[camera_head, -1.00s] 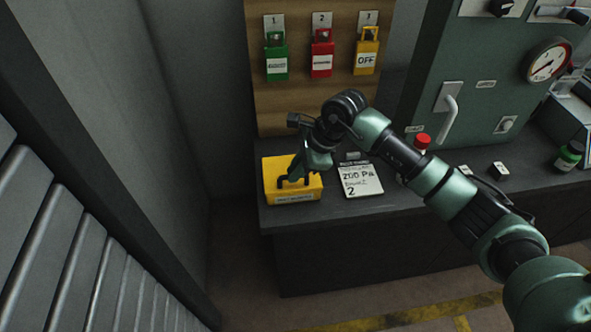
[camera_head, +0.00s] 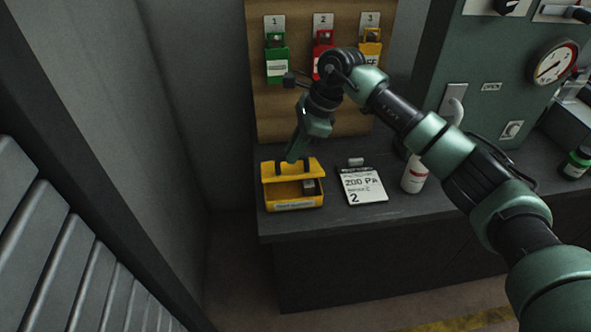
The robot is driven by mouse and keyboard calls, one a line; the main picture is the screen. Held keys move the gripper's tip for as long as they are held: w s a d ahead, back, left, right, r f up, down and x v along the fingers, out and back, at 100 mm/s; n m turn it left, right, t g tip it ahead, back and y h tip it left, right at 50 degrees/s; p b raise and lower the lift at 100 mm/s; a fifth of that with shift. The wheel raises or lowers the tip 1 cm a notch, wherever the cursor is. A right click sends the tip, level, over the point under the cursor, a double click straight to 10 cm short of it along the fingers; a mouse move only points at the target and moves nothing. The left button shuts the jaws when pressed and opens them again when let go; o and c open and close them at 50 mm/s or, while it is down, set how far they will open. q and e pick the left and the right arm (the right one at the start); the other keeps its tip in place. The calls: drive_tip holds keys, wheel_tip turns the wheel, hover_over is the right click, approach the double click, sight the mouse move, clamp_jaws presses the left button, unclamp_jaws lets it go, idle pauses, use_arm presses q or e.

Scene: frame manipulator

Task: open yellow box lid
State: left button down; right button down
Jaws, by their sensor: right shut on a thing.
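The yellow box (camera_head: 294,205) stands at the left end of the dark bench, with a label on its front. Its yellow lid (camera_head: 268,173) is swung up towards the back, and the inside of the box shows. A small dark and grey object (camera_head: 309,187) lies inside at the right. My right gripper (camera_head: 292,163) comes down from above and is shut on the lid's dark handle. The fingertips partly hide the handle and lid. My left gripper is not in view.
A clipboard (camera_head: 362,187) reading "200 Pa" and a white bottle (camera_head: 415,174) with a red band stand right of the box. Green (camera_head: 276,62), red (camera_head: 321,65) and yellow (camera_head: 370,50) padlocks hang on the wooden board behind. A green cabinet (camera_head: 490,110) with a gauge is at right.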

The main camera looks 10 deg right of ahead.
drive_tip(key=shift+w+d+r+b, duration=0.1)
drive_tip(key=shift+w+r+b, duration=0.25)
drive_tip(key=shift+w, duration=0.3)
drive_tip(key=shift+w+r+b, duration=0.1)
drive_tip(key=shift+w+b, duration=0.35)
drive_tip(key=shift+w, duration=0.2)
drive_tip(key=c, duration=1.5)
unclamp_jaws()
drive_tip(key=shift+f, duration=0.1)
drive_tip(key=shift+o, duration=0.2)
drive_tip(key=shift+w+f, duration=0.1)
drive_tip(key=shift+w, duration=0.25)
drive_tip(key=shift+s+r, duration=0.2)
drive_tip(key=shift+r, duration=0.15)
drive_tip(key=b+v, duration=0.1)
drive_tip(key=v, duration=0.6)
drive_tip(key=shift+b, duration=0.35)
drive_tip(key=shift+w+r, duration=0.15)
